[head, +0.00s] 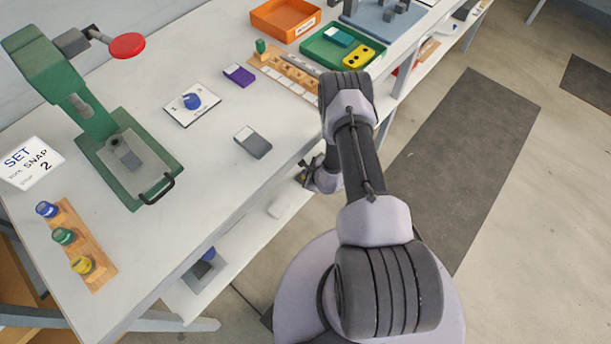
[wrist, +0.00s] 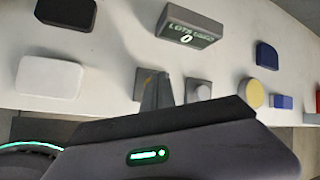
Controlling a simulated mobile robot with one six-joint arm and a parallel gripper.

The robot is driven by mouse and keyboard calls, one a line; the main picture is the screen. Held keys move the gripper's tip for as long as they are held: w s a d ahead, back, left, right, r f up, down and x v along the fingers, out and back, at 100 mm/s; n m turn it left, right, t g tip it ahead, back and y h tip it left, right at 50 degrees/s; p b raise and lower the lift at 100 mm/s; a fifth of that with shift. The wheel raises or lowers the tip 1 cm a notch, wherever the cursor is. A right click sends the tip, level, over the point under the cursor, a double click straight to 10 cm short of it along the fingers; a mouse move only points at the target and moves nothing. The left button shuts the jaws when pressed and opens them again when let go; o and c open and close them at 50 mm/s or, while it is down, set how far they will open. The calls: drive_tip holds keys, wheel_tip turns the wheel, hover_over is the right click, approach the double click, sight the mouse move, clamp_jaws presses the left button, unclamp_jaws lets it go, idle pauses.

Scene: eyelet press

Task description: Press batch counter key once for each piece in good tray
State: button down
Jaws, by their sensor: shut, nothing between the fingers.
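A dark grey counter box (wrist: 190,26) in the wrist view has a display that starts with "LOTS" and shows 0. In the head view my gripper (head: 308,178) is by the table's front edge, partly behind my arm. A green tray (head: 319,57) holds a teal-and-white piece (head: 340,37) and a yellow piece (head: 358,56); its label is not readable.
An orange tray (head: 272,30) stands left of the green one. In the wrist view a white block (wrist: 50,77) and a yellow disc (wrist: 250,93) flank the keys.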

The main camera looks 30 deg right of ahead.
drive_tip(key=shift+f+b, duration=0.35)
drive_tip(key=shift+f, duration=0.05)
idle(0.5)
drive_tip(key=shift+r+p, duration=0.7)
drive_tip(key=shift+r, duration=0.25)
wheel_tip(320, 180, up, 5)
drive_tip(key=p, duration=0.3)
drive_tip(key=shift+p, duration=0.4)
idle(1.9)
